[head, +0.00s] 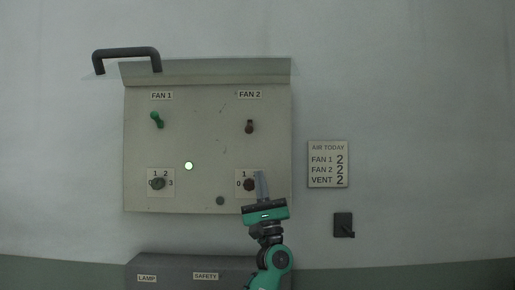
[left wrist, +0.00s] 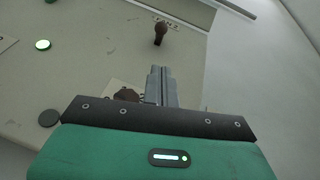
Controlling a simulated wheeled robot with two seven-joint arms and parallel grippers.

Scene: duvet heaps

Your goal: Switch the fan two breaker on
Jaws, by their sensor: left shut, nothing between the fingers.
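The fan two breaker is a small brown lever (head: 249,127) below the FAN 2 label (head: 250,95) on the pale panel (head: 205,140). It also shows in the left wrist view (left wrist: 160,33), beyond my fingertips. I cannot tell clearly which way it is thrown. My left gripper (head: 260,174) is shut and empty, in front of the panel below the breaker and apart from it in the picture. In the left wrist view its closed fingers (left wrist: 161,71) point toward the lever. The gripper partly hides the FAN 2 dial (head: 248,185) and its number plate. My right gripper is out of view.
A green FAN 1 lever (head: 157,120) and dial (head: 158,183) are at left. A lit round lamp (head: 188,166) and dark button (head: 220,201) sit between. A raised black handle (head: 126,52) tops the panel. An AIR TODAY sign (head: 328,164) and dark wall switch (head: 343,225) are right.

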